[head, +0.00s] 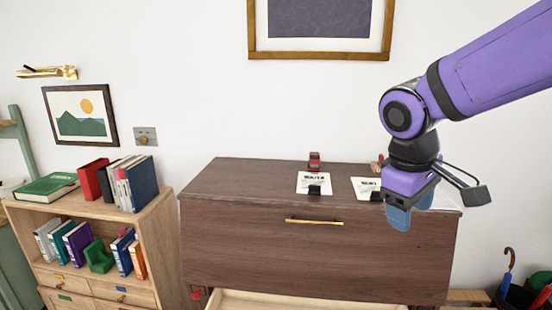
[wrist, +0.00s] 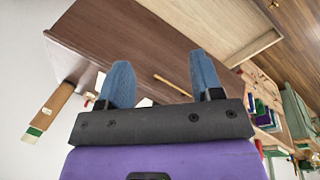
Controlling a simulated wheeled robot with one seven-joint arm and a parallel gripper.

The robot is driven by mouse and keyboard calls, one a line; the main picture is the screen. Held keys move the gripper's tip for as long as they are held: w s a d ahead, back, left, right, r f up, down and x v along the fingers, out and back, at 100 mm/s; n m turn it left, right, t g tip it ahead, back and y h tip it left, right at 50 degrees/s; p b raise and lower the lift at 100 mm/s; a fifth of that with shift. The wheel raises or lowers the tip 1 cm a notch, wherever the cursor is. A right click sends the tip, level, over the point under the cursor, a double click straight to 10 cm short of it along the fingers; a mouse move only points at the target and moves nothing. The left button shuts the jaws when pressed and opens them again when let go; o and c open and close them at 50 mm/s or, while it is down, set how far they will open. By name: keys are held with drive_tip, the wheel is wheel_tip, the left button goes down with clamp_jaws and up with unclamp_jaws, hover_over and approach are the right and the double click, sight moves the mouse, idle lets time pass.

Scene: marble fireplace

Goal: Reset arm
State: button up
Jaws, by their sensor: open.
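My gripper (head: 402,214) hangs from the purple arm in front of the right end of the brown dresser (head: 260,241) in the head view. In the wrist view its two blue fingers stand apart with nothing between them, so my gripper (wrist: 160,62) is open and empty. The gripper hides part of the dresser's right side in the head view.
A lower drawer (head: 290,301) is pulled out. A wooden bookshelf (head: 160,226) stands left; an umbrella (head: 507,273) is at lower right. Air left of my gripper is clear.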

drive_tip(key=s+d+r+m+t+y, duration=0.1)
drive_tip(key=s+d+r+m+t, duration=0.1)
drive_tip(key=s, duration=0.4)
drive_tip(key=s+d+r+m+t+y, duration=0.1)
drive_tip(key=s+d+r+m+t, duration=0.1)
drive_tip(key=s+d+r+m, duration=0.1)
drive_tip(key=s+d+m, duration=0.1)
drive_tip(key=s+d, duration=0.1)
drive_tip(key=s, duration=0.1)
drive_tip(key=shift+s+d+m, duration=0.15)
drive_tip(key=shift+d+m, duration=0.15)
idle(1.8)
